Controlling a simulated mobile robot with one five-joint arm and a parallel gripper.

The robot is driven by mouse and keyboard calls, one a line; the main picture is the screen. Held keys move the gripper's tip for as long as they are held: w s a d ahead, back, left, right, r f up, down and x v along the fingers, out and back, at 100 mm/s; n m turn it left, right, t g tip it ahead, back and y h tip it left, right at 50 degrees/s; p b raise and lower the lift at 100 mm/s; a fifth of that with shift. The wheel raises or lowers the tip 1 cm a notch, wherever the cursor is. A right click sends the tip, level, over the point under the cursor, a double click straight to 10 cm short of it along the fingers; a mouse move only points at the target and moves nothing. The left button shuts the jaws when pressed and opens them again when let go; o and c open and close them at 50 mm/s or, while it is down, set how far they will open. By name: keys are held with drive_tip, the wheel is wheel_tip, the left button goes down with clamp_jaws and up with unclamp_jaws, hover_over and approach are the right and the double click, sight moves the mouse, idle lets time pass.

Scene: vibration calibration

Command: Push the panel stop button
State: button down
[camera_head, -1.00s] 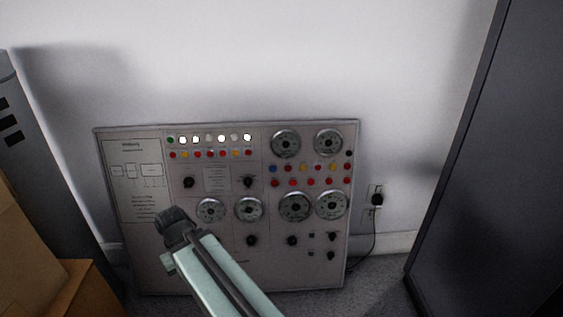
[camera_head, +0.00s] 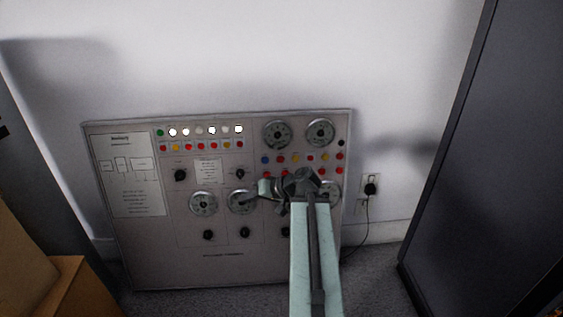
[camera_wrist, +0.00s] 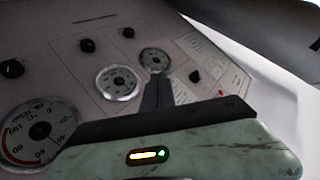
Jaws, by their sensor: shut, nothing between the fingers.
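The grey control panel (camera_head: 160,255) leans against the white wall in the head view, with dials, black knobs and rows of coloured buttons. A row of red and yellow buttons (camera_head: 201,146) lies under the white lamps, and another group (camera_head: 296,158) lies right of it. I cannot tell which one is the stop button. My gripper (camera_head: 250,194) is shut and empty, pointing left in front of a middle dial (camera_head: 239,203). My arm hides part of the panel's lower right. In the wrist view, my closed fingers (camera_wrist: 158,80) show before the panel; a small red spot (camera_wrist: 221,93) shows to their right.
A dark cabinet (camera_head: 465,170) stands on the right. Cardboard boxes (camera_head: 70,290) are at the lower left. A wall socket (camera_head: 370,188) with a plug and cable is right of the panel. The wall above the panel is clear.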

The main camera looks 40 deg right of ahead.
drive_tip(key=s+d+r+m+t+h, duration=0.1)
drive_tip(key=s+d+r+t, duration=0.1)
drive_tip(key=d, duration=0.4)
drive_tip(key=s+d+r+m+t+h, duration=0.1)
drive_tip(key=s+d+r+t, duration=0.1)
drive_tip(key=s+d+r, duration=0.2)
drive_tip(key=d, duration=0.3)
drive_tip(key=shift+h, duration=0.4)
drive_tip(key=shift+w, duration=0.15)
